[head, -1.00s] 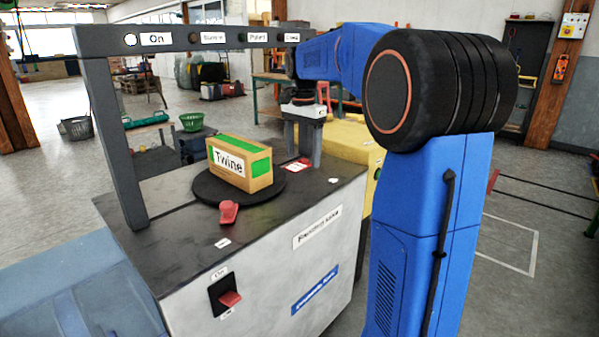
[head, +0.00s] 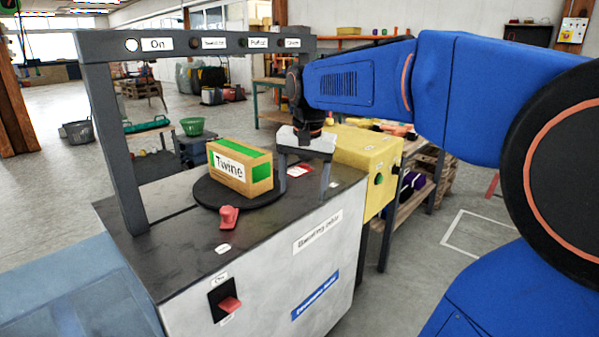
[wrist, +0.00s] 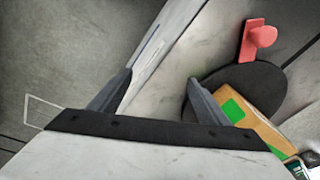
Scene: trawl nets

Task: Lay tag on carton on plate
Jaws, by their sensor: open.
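The carton (head: 240,168), tan with green patches and marked Twine, sits on the round black plate (head: 207,193) on the cabinet top. A small red-and-white card (head: 299,170), which looks like the tag, lies on the cabinet top right of the plate. My gripper (head: 305,186) is open and empty, pointing down by the right edge of the cabinet, with the card showing between its fingers. In the wrist view my gripper (wrist: 158,76) spans the cabinet edge; the carton (wrist: 252,118) and plate (wrist: 238,80) are at the right. I cannot make out the card there.
A grey frame (head: 116,140) with labelled lamps, the On one lit, stands over the cabinet (head: 275,270). A red knob (head: 229,216) stands before the plate, and a red switch (head: 229,304) is on the cabinet front. A yellow box (head: 365,152) stands behind at right.

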